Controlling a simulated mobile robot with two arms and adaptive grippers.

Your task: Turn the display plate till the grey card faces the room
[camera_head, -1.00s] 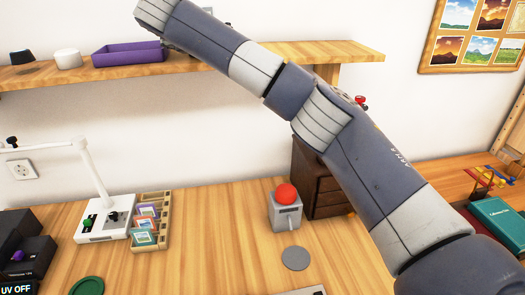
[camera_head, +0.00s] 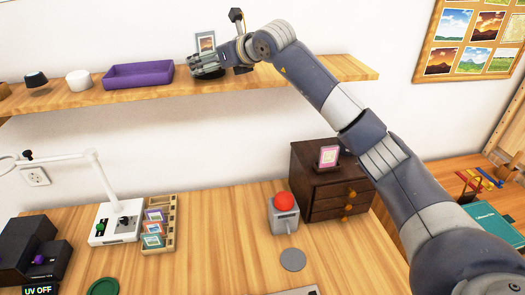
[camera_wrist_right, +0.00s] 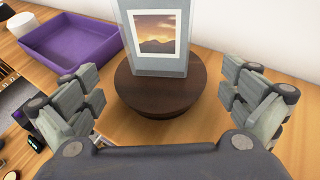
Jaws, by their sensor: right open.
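The display plate (camera_wrist_right: 150,95) is a dark brown round disc on the wooden shelf. A grey upright frame (camera_wrist_right: 160,62) stands on it, with a sunset picture (camera_wrist_right: 158,33) facing my wrist camera. In the head view the frame (camera_head: 206,41) rises behind my right gripper (camera_head: 205,68), and the plate is mostly hidden there. In the right wrist view my right gripper (camera_wrist_right: 168,95) is open, one finger on each side of the plate, with gaps between the fingers and its rim. I cannot make out a separate grey card. My left gripper is out of view.
On the shelf (camera_head: 300,80), a purple tray (camera_head: 138,75) lies left of the plate, then a white object (camera_head: 79,80) and a black one (camera_head: 36,79). Below on the table are a lamp (camera_head: 115,222), a red button box (camera_head: 284,210) and a drawer cabinet (camera_head: 320,180).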

